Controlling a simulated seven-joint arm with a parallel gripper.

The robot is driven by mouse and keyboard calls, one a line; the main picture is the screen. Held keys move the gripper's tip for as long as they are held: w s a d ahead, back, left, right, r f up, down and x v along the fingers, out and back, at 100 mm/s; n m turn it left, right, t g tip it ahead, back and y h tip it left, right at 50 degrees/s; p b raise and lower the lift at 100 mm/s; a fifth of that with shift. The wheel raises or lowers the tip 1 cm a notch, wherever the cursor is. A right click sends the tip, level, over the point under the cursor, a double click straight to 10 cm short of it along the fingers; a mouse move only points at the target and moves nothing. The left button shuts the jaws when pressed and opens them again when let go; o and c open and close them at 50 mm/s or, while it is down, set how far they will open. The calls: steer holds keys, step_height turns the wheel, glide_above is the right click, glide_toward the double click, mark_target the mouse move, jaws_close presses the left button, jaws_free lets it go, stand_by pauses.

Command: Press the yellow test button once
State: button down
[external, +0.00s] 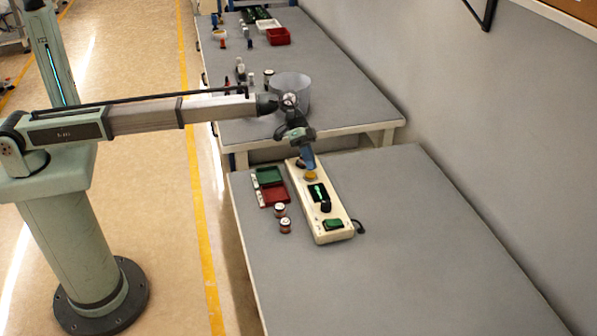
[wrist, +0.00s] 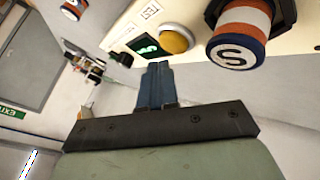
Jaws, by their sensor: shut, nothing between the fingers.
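The yellow test button (external: 310,176) is a round dome on top of a long cream control panel (external: 318,233). It also shows in the wrist view (wrist: 177,39), beside a green-lit screen (wrist: 143,46). My gripper (external: 310,167) points down at the far end of the panel, close to the button. In the wrist view my blue fingers (wrist: 157,66) are together and empty. Their tips appear just short of the button in the picture; I cannot tell whether they touch it.
A striped cylinder marked S (wrist: 237,40) sits in a black holder next to the button. The table's right side is clear.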

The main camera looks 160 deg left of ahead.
steer(key=shift+r, duration=2.5)
